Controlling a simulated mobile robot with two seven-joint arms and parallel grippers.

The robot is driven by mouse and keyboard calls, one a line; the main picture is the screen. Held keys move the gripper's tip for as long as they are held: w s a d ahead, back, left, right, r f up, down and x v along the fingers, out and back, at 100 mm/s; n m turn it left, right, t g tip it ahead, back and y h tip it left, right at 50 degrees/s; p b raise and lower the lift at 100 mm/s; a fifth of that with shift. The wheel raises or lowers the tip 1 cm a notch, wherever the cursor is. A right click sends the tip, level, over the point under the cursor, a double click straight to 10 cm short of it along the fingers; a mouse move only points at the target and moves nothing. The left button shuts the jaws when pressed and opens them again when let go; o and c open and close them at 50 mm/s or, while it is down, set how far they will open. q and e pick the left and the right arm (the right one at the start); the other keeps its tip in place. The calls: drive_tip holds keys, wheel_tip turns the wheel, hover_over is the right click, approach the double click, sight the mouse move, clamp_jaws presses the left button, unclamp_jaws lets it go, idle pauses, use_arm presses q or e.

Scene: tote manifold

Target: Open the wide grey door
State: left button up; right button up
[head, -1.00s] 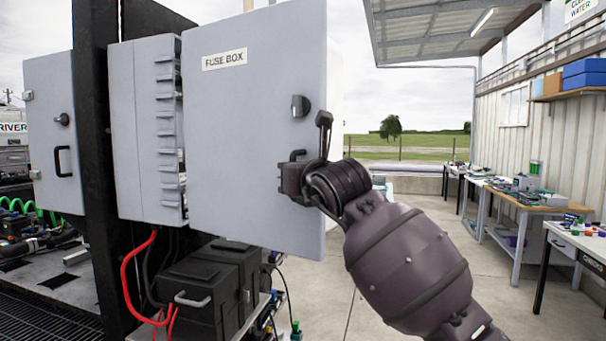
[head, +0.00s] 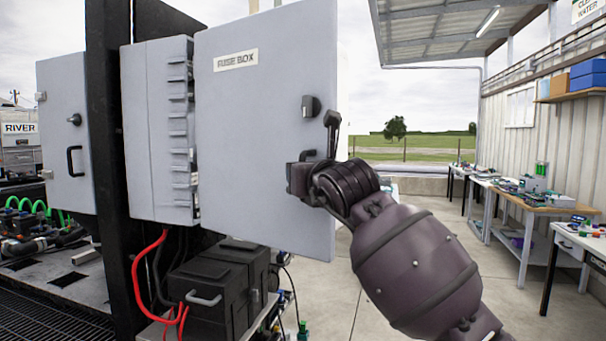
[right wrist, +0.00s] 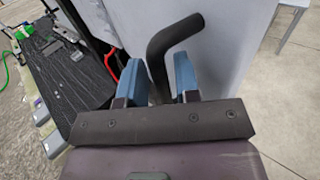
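The wide grey door (head: 255,120) carries a FUSE BOX label and fills the middle of the head view. A dark latch knob (head: 311,106) sits near its right edge. My right gripper (head: 303,172) is at the door's handle, below that knob. In the right wrist view the black bent handle (right wrist: 178,36) runs down between the two blue fingers of my right gripper (right wrist: 158,85), which look closed about it. The grey door surface (right wrist: 225,55) is just beyond. Whether the door stands slightly ajar I cannot tell. My left gripper is not in view.
A narrower grey cabinet (head: 158,130) and a black post (head: 109,150) stand left of the door. Another grey cabinet (head: 60,110) is farther left. Black battery boxes (head: 220,285) with red cables sit below. Workbenches (head: 545,208) line the right wall; concrete floor is clear between.

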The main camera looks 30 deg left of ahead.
drive_tip(key=shift+o, duration=0.6)
drive_tip(key=shift+d, duration=0.1)
drive_tip(key=b+v, duration=0.1)
drive_tip(key=v, duration=0.9)
drive_tip(key=shift+s+d, duration=0.25)
